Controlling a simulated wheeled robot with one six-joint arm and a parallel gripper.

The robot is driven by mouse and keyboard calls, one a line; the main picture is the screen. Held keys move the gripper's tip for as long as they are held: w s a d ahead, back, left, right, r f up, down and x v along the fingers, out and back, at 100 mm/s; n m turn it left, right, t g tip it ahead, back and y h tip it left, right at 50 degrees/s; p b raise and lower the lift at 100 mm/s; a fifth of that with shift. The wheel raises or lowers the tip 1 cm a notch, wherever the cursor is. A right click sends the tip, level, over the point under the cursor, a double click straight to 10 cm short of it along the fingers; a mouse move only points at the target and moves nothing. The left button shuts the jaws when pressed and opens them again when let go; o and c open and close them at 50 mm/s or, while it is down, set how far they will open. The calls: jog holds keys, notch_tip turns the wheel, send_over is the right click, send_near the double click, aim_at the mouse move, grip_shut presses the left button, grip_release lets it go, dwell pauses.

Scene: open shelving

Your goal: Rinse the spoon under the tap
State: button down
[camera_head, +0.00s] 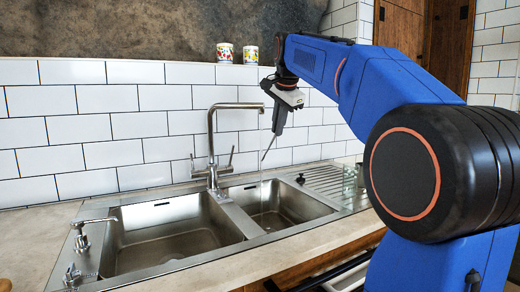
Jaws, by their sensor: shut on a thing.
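My gripper (278,128) points down above the right-hand basin and is shut on the spoon (268,149). The spoon shows as a thin dark shape slanting down and left from the fingertips. The tap (211,145) stands behind the sink, its squared spout reaching right and ending just left of my gripper. A thin, faint stream of water (261,185) falls from the spout into the right basin (285,207). The spoon's lower end is at or very near the stream; I cannot tell whether they touch.
A larger left basin (165,235) lies beside the right one. A soap dispenser (82,240) stands at the left rim. A ribbed drainer (335,180) is to the right. Two patterned cups (225,53) (251,55) sit on the ledge above the tiles. The left counter is mostly clear.

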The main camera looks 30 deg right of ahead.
jog(key=s+r, duration=0.1)
jog(key=s, duration=0.1)
jog(key=s+r, duration=0.1)
jog(key=r, duration=0.1)
jog(key=shift+s+a, duration=0.35)
jog(key=shift+s, duration=0.1)
dwell(0.6)
